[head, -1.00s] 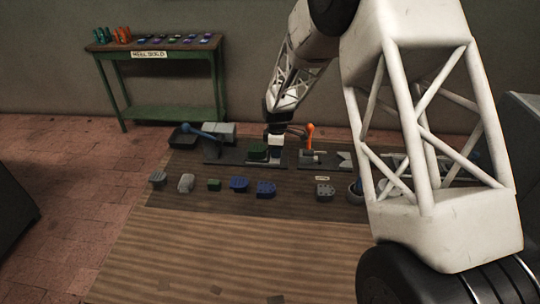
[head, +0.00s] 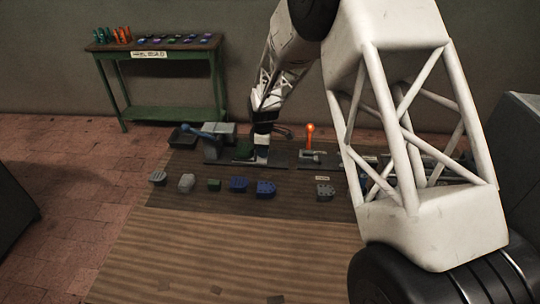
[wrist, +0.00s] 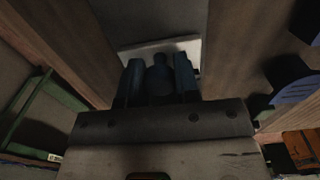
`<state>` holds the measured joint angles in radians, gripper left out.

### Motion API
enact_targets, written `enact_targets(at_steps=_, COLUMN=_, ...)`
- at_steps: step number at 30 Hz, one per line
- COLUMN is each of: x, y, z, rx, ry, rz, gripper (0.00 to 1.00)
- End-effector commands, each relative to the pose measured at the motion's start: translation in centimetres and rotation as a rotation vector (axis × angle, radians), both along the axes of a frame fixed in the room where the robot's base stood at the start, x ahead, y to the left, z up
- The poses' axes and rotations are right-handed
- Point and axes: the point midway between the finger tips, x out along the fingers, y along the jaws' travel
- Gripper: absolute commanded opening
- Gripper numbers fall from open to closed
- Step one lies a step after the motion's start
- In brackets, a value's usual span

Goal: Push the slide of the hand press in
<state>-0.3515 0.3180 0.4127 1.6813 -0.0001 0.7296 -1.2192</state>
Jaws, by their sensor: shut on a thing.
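The hand press (head: 214,145) stands at the back left of the mat in the head view, a grey block with a blue lever (head: 198,132) tilted up to the left. A green block (head: 244,148) sits on its slide, close to the right of the grey body. My gripper (head: 262,153) is low at the right of the green block. In the wrist view my gripper (wrist: 160,78) is shut on a dark upright knob (wrist: 160,72), apparently the slide's handle, before a pale plate (wrist: 165,47). The gripper partly hides the slide.
A second fixture with an orange lever (head: 310,133) stands to the right. Several heel pieces, one blue (head: 265,189), lie in a row in front. A green table (head: 160,78) stands at the back left. The front of the wooden surface (head: 230,250) is mostly clear.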

Motion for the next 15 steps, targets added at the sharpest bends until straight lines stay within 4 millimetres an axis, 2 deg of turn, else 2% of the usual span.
enact_targets(at_steps=15, x=0.0, y=2.6, z=0.0, rx=0.0, ry=-0.001, rz=0.001, gripper=0.12)
